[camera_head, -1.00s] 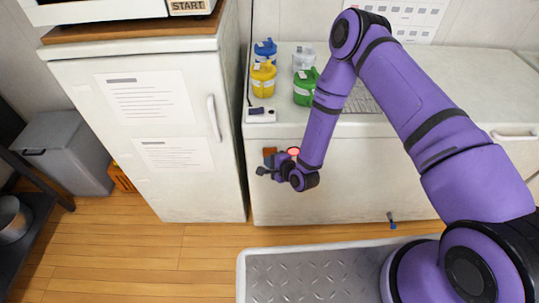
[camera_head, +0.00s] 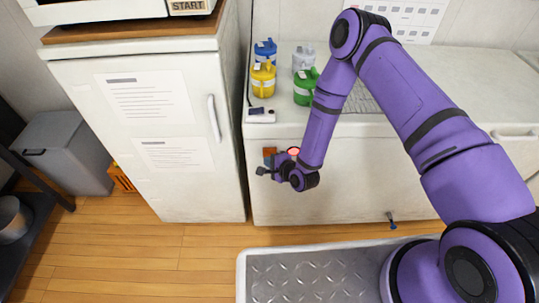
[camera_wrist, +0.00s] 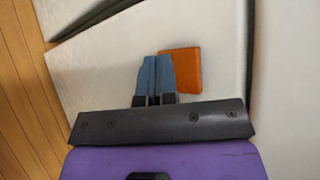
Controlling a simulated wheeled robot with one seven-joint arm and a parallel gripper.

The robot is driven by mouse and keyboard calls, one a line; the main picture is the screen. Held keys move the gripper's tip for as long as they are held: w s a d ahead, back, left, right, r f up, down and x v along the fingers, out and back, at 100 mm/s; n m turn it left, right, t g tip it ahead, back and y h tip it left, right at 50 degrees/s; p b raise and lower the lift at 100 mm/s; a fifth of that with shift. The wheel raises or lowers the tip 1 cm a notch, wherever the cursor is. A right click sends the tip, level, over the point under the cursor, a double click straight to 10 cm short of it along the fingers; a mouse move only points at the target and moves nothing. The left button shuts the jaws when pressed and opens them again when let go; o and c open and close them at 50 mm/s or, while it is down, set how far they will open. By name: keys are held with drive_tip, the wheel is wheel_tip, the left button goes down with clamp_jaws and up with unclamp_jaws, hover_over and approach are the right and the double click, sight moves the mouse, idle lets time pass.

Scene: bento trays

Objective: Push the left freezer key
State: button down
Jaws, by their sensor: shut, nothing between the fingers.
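The freezer (camera_head: 370,185) is a low white chest with a wide lid top, right of the tall fridge. A flat orange-brown square key (camera_head: 269,152) sits on the left end of its front; it also shows in the wrist view (camera_wrist: 188,72). My gripper (camera_head: 262,171) is in front of that end, just below the key in the head view. In the wrist view my blue-grey fingers (camera_wrist: 157,62) are shut and empty, overlapping the key's left edge. I cannot tell whether they touch it.
Blue (camera_head: 265,51), yellow (camera_head: 263,80), clear (camera_head: 303,58) and green (camera_head: 302,90) lidded jugs stand on the freezer top. A small white device (camera_head: 260,115) lies near its front edge. The tall white fridge (camera_head: 150,130) stands close on the left.

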drive_tip(key=shift+w, duration=0.1)
idle(0.3)
drive_tip(key=shift+w, duration=0.35)
drive_tip(key=shift+w, duration=0.2)
idle(0.6)
drive_tip(key=shift+s, duration=0.7)
drive_tip(key=s, duration=0.6)
idle(0.3)
